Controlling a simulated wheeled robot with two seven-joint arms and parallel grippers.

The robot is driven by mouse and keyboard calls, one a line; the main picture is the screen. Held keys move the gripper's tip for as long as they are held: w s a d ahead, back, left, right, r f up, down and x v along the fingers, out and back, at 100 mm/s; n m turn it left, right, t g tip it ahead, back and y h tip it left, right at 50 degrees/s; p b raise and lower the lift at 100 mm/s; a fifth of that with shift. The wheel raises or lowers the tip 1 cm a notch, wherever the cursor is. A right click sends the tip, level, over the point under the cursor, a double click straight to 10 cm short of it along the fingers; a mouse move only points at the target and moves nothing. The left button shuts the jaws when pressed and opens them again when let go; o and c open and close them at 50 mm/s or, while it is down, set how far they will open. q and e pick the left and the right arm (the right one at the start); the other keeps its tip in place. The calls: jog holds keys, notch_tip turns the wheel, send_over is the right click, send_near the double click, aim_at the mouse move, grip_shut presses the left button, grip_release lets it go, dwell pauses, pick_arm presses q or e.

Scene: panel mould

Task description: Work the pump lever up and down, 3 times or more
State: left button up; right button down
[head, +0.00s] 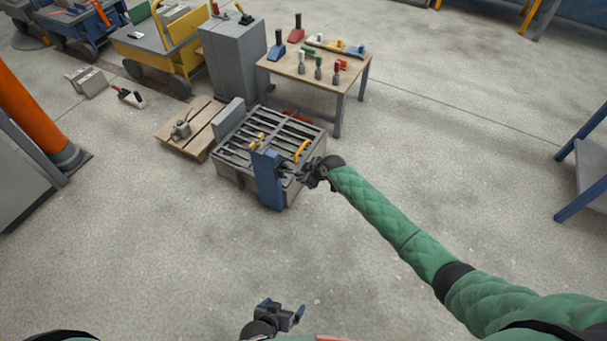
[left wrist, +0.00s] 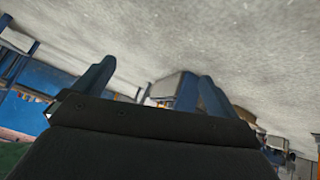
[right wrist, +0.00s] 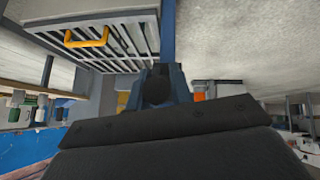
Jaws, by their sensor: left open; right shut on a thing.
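The pump is a blue upright post (head: 268,181) at the front of a grey slatted mould box (head: 232,170). My right gripper (head: 303,177) is just right of the post, shut on the pump lever. In the right wrist view the right gripper (right wrist: 157,82) is closed around a dark rounded end, with a blue upright rising behind it. Most of the lever is hidden by the gripper, so its angle is hard to tell. My left gripper (head: 283,311) is open and empty over the floor at the bottom; its spread fingers show in the left wrist view (left wrist: 153,85).
A yellow handle (head: 302,151) stands up from the slatted top. A table (head: 316,71) with small tools stands behind, beside a grey cabinet (head: 233,60). A wooden pallet (head: 196,140) lies left of the box. The floor in front is clear.

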jog(key=shift+w+a+r+g+h+p, duration=0.1)
jog(key=shift+a+r+g+h+p, duration=0.1)
jog(key=shift+r+p, duration=0.3)
jog(key=shift+a+r+g+h+p, duration=0.1)
jog(key=shift+r+h+p, duration=0.1)
jog(key=shift+p, duration=0.45)
jog(key=shift+w+a+r+g+h+p, duration=0.15)
jog(key=shift+r+g+h+p, duration=0.25)
jog(key=shift+p, duration=0.55)
pick_arm(q)
notch_tip(320, 180, up, 12)
jog(key=w+g, duration=0.1)
jog(key=shift+w+f, duration=0.2)
pick_arm(e)
jog(key=shift+f, duration=0.15)
pick_arm(q)
jog(key=shift+d, duration=0.1)
pick_arm(e)
jog(key=c, duration=1.3)
grip_release()
pick_arm(q)
jog(key=shift+s, duration=0.1)
pick_arm(e)
jog(key=shift+o, duration=0.2)
